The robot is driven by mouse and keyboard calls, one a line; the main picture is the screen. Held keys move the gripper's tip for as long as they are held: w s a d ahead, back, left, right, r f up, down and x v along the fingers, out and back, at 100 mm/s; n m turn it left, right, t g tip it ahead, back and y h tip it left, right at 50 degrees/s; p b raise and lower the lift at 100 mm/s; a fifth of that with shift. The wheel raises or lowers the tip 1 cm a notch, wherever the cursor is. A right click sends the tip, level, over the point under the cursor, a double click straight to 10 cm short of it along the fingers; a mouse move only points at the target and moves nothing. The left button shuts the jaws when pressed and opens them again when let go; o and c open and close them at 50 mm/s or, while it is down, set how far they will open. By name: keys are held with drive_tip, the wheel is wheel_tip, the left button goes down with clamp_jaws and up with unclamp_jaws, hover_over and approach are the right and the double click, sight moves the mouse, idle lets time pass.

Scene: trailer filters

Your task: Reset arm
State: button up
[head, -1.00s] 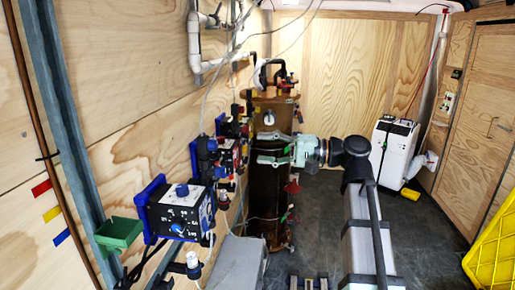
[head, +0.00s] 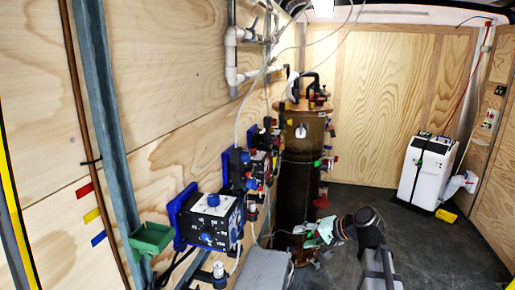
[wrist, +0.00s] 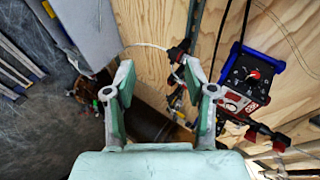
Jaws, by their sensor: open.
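My gripper (head: 304,235) is at the lower centre of the head view, low in front of the brown cylindrical tank (head: 298,182). Its pale green fingers are apart and nothing shows between them. In the wrist view my gripper (wrist: 160,82) has its two fingers spread wide, with the plywood wall and dark tank behind the gap. I cannot tell the exact distance from the fingers to the tank.
A blue-framed control box (head: 212,218) and a green bin (head: 150,238) are on the left wall. A grey box (head: 262,270) stands below. A white portable unit (head: 427,172) is at the back right. Dark floor (head: 415,245) is open on the right.

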drive_tip(key=s+d+f+g+h, duration=0.15)
drive_tip(key=s+f, duration=0.35)
drive_tip(key=f, duration=0.6)
drive_tip(key=s+f+n+g+h, duration=0.15)
drive_tip(key=s+f, duration=0.35)
drive_tip(key=f, duration=0.7)
drive_tip(key=s+d+f+g+h, duration=0.1)
drive_tip(key=s+f+g+h, duration=0.2)
drive_tip(key=f, duration=0.8)
drive_tip(key=s+f+n+g+h, duration=0.1)
drive_tip(key=s+f+g, duration=0.1)
drive_tip(key=s+f, duration=0.4)
drive_tip(key=s+f+n+g+h+p, duration=0.1)
drive_tip(key=s+f, duration=0.5)
drive_tip(key=s, duration=1.1)
drive_tip(key=s+a+f+n+g+h, duration=0.1)
drive_tip(key=s+f+g, duration=0.3)
drive_tip(key=s+f, duration=0.3)
drive_tip(key=s, duration=0.4)
drive_tip(key=shift+s+p, duration=0.2)
drive_tip(key=shift+p, duration=0.1)
